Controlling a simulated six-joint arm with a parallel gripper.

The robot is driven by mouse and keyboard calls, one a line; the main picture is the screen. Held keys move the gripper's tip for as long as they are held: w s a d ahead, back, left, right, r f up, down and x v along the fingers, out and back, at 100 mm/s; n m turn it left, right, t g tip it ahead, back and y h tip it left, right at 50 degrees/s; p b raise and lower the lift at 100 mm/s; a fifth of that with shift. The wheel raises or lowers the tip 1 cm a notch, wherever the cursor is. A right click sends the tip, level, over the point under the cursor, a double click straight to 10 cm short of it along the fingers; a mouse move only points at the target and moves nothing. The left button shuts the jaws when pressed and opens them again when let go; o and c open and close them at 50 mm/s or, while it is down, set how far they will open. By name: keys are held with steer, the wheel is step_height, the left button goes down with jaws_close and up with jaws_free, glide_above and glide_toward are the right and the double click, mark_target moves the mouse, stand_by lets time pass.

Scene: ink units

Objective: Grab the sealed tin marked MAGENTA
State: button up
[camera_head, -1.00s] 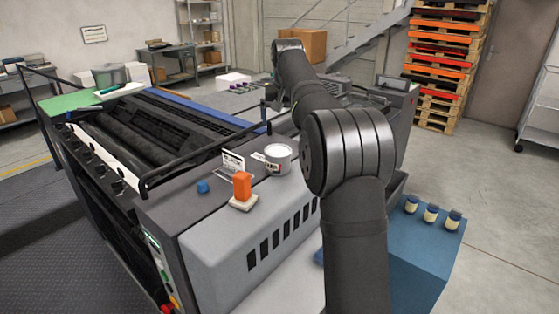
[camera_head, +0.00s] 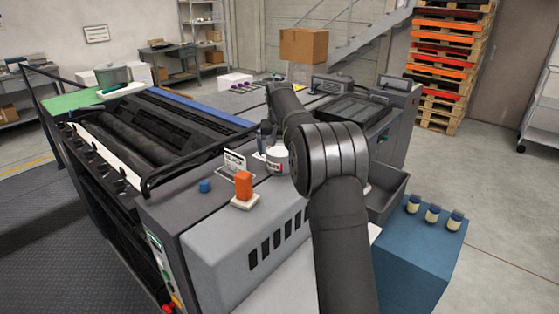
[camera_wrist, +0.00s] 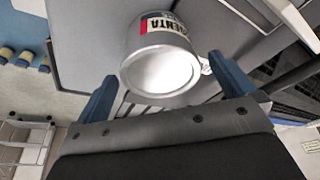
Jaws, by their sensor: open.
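The white tin (camera_head: 277,161) stands upright on the press's grey top, partly hidden by my arm in the head view. In the wrist view the tin (camera_wrist: 160,68) shows its pale round end and a label, of which I can read "ENTA" beside a red and blue band. My gripper (camera_wrist: 166,88) is open, with one blue finger to each side of the tin in that view. The fingers hold nothing, and I cannot tell whether they touch the tin. In the head view my arm hides most of the gripper.
A small sign (camera_head: 235,163), an orange block on a pale base (camera_head: 243,188) and a blue knob (camera_head: 205,186) are beside the tin. A dark bin (camera_head: 388,193) is to the right. Several small jars (camera_head: 433,213) stand on a blue surface (camera_head: 420,258).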

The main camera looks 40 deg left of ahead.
mark_target(280, 151)
steer(key=x, duration=0.5)
steer(key=shift+w, duration=0.1)
steer(key=c, duration=1.1)
steer(key=shift+r, duration=0.1)
steer(key=shift+c, duration=0.5)
